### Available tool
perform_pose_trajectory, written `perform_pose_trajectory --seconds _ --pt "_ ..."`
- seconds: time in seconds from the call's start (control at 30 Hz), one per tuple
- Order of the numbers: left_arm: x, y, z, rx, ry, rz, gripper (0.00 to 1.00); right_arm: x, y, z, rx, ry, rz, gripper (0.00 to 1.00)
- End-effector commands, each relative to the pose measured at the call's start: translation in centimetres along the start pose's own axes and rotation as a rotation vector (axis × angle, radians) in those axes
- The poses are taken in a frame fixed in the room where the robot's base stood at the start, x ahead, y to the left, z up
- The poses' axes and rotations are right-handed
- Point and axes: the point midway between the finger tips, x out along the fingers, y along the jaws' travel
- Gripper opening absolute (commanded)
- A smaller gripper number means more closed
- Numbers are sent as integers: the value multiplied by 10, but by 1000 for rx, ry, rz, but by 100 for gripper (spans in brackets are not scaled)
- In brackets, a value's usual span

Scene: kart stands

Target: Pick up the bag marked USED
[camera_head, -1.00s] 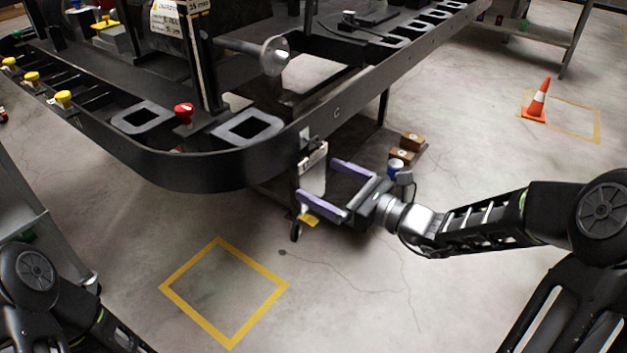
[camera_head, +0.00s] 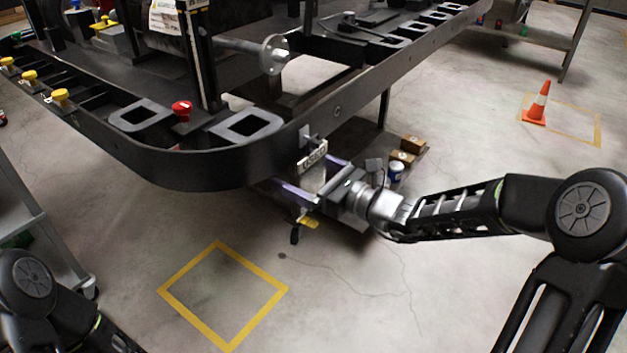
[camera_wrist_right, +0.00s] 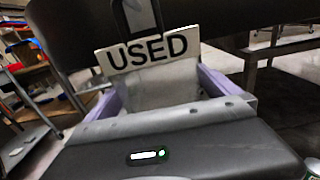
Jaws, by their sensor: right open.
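The bag (camera_head: 312,180) is pale and hangs at the near rim of the black kart stand (camera_head: 200,168), under a white sign reading USED (camera_head: 313,158). In the right wrist view the bag (camera_wrist_right: 165,92) hangs below the USED sign (camera_wrist_right: 147,51), straight ahead. My right gripper (camera_head: 303,173) is open, with its purple fingers on either side of the bag. The wrist view shows one finger left and one right of it, and the fingertips are partly hidden. Contact cannot be told. My left gripper is out of view; only part of that arm shows at lower left.
A yellow and black item (camera_head: 308,222) shows just below the right gripper. Brown boxes (camera_head: 407,150) and a blue-white can (camera_head: 396,171) stand behind the gripper. A yellow floor square (camera_head: 224,296) is empty. An orange cone (camera_head: 537,104) stands far right.

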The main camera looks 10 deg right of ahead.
Motion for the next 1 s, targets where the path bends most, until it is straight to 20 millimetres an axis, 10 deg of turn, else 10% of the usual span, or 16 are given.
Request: perform_pose_trajectory --seconds 0.47,1.0 --pt "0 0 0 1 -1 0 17 -1 0 0 0 0 -1 100" --pt "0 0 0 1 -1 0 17 -1 0 0 0 0 0 56"
